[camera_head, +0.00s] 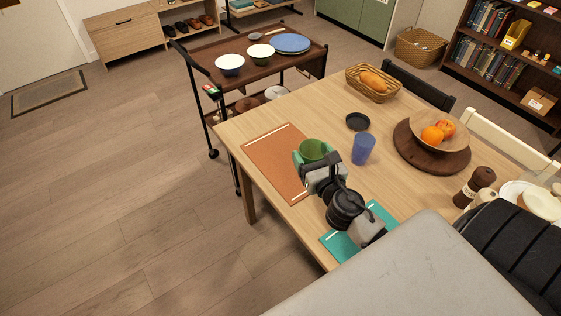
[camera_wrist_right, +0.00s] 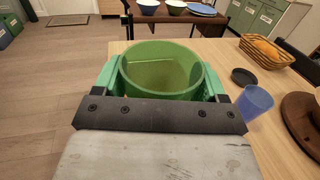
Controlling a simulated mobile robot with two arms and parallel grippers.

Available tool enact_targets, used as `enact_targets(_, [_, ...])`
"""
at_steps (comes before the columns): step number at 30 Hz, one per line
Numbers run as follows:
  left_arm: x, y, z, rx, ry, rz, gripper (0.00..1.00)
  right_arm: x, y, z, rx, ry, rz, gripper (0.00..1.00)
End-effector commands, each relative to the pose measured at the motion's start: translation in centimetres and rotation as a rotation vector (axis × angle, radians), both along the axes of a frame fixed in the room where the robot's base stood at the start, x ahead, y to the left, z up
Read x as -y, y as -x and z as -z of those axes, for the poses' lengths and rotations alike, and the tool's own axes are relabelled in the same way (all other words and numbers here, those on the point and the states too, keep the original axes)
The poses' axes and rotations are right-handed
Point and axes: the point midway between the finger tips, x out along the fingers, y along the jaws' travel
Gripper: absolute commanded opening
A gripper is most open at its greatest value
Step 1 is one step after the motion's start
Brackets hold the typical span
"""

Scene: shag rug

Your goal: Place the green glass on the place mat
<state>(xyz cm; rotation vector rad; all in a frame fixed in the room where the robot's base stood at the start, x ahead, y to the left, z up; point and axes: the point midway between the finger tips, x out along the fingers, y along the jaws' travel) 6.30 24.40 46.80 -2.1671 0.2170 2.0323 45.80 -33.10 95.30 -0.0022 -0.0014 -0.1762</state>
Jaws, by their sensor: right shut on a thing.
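The green glass (camera_head: 312,150) is in the grasp of my right gripper (camera_head: 313,158), which is shut on it from both sides. In the right wrist view the glass (camera_wrist_right: 160,70) stands upright between the two green fingertips, open end up. In the head view the glass overlaps the right edge of the orange-brown place mat (camera_head: 272,160). I cannot tell whether its base touches the table; the gripper hides its lower part. A teal mat (camera_head: 343,246) lies nearer, partly under my arm. My left gripper is not in view.
A blue glass (camera_head: 363,148) stands just right of the green glass, with a dark coaster (camera_head: 357,121) behind it. A wooden board with a fruit bowl (camera_head: 419,140), a bread basket (camera_head: 361,86) and brown grinders (camera_head: 471,187) stand farther right and back. The orange-brown mat's left part is clear.

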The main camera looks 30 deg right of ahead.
Motion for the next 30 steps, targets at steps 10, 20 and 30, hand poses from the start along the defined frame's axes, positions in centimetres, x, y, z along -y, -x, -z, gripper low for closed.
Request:
enact_targets(10, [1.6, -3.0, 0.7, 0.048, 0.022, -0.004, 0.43, 10.3, -3.0, 1.2, 0.002, 0.0, 0.137, 0.43])
enact_targets(20, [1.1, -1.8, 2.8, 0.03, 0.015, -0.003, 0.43, 7.4, -8.7, 5.4, 0.004, -0.007, 0.142, 0.43])
enact_targets(30, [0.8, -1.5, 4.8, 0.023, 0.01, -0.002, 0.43, 5.0, -12.9, 8.0, 0.002, -0.001, 0.14, 0.43])
